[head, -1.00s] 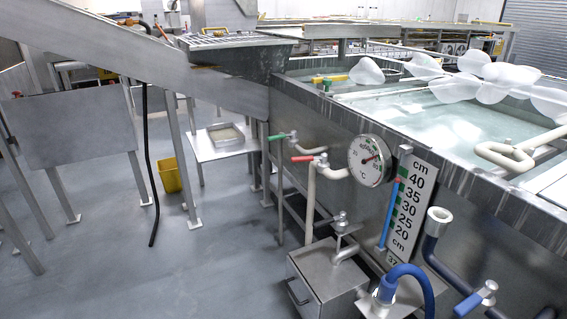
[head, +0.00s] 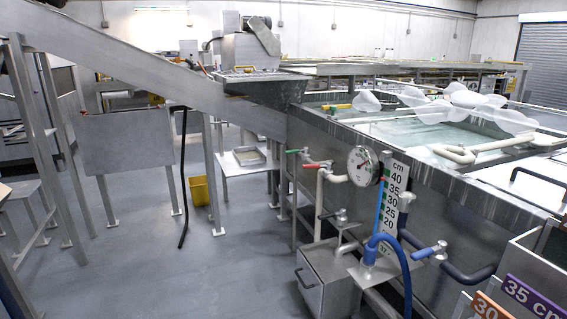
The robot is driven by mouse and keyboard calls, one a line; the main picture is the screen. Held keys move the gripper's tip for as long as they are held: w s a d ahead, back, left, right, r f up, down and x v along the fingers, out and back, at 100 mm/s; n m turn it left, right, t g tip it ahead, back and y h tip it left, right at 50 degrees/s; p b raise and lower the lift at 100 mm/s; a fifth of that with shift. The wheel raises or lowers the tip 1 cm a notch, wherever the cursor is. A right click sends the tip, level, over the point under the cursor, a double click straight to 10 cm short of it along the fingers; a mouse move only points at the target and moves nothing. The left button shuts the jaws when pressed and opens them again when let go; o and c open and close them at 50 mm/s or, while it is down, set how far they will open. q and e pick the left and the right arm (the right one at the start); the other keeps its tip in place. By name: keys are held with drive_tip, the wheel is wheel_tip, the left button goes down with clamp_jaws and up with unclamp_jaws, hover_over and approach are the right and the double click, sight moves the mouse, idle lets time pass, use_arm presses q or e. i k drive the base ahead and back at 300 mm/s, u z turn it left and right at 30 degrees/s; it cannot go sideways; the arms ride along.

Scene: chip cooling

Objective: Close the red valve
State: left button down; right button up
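The red valve handle (head: 311,166) is a small red lever on a pale pipe (head: 320,200) at the side of the steel water tank, left of the round dial thermometer (head: 362,166). The lever lies roughly level, pointing left from the pipe's elbow. A green valve handle (head: 292,151) sits just behind and left of it. Neither of my grippers shows in the head view.
A steel box (head: 328,279) with a side handle stands below the red valve. A blue hose (head: 404,262) and a blue-handled valve (head: 424,253) are to its right. A yellow bucket (head: 199,191) stands on the floor. Open floor (head: 215,270) lies in front and left.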

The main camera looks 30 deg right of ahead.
sight(311, 166)
drive_tip(key=u, duration=0.05)
drive_tip(key=i, duration=2.35)
drive_tip(key=z, duration=1.3)
drive_tip(key=i, duration=1.25)
drive_tip(key=z, duration=1.5)
drive_tip(key=i, duration=0.2)
drive_tip(key=z, duration=0.1)
